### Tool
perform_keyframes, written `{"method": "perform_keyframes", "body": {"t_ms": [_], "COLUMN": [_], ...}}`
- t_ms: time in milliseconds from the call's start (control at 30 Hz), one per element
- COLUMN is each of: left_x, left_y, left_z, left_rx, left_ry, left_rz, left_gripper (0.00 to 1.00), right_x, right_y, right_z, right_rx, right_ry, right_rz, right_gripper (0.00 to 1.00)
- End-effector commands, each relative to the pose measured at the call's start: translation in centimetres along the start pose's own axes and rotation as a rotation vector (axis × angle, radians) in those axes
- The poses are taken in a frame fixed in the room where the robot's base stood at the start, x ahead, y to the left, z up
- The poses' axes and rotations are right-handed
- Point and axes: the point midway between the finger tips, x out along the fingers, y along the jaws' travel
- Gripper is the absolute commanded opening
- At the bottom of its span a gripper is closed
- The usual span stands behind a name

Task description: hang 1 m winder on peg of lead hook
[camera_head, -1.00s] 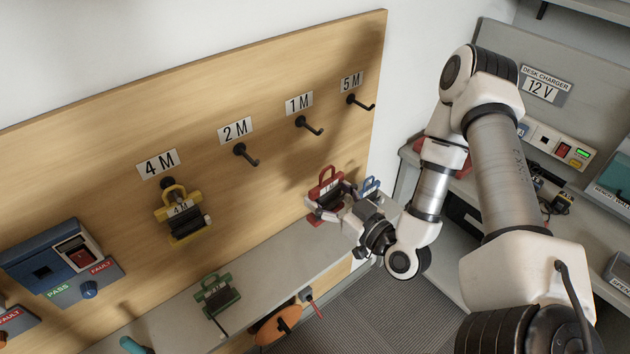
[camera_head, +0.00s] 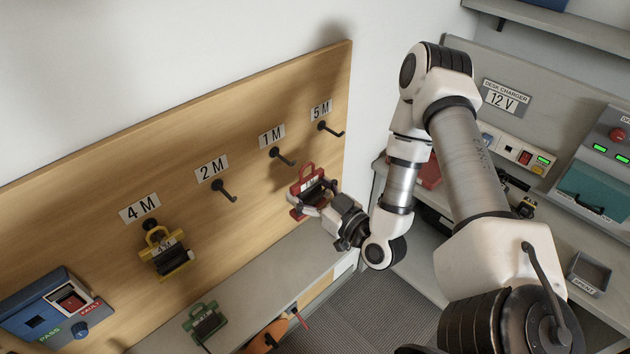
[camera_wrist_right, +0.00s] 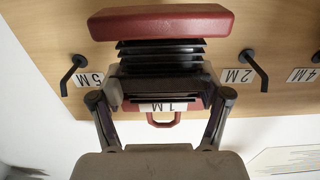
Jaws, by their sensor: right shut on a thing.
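The red winder (camera_head: 299,204) is held upright in my right gripper (camera_head: 322,199), in front of the board and a little below the 1 M peg. In the right wrist view the same red winder (camera_wrist_right: 160,24) shows its 1 M label, with the gripper (camera_wrist_right: 160,98) closed around its dark middle. The peg (camera_head: 283,157) under the 1 M sign (camera_head: 272,137) is black, sticks out from the board and is bare. In the wrist view that peg is hidden behind the winder. My left gripper is not in view.
Bare pegs stick out under the 2 M (camera_head: 224,190) and 5 M (camera_head: 331,129) signs. A yellow winder (camera_head: 168,256) hangs under 4 M. A green winder (camera_head: 206,322) is on the grey shelf (camera_head: 265,270) below. A charger bench stands at right.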

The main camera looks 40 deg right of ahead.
Motion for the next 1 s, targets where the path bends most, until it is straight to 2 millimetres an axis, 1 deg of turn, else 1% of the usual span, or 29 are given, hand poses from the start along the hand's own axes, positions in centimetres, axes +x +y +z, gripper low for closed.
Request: {"method": "perform_keyframes", "body": {"t_ms": [33,400,967,1000], "left_x": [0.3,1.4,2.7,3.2], "left_y": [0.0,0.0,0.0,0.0], "left_z": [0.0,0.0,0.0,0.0], "left_rx": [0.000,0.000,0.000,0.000], "left_ry": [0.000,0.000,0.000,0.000], "left_rz": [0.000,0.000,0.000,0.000], "left_gripper": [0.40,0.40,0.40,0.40], "right_x": [0.4,3.0,7.0,7.2], "right_y": [-0.1,0.0,-0.1,-0.1], "right_z": [0.1,0.3,0.6,1.1], "right_rx": [-0.002,-0.002,-0.001,-0.001], "right_ry": [0.002,0.003,0.001,0.001], "right_rz": [-0.002,-0.001,-0.001,0.000], "right_gripper": [0.22,0.22,0.22,0.22]}}
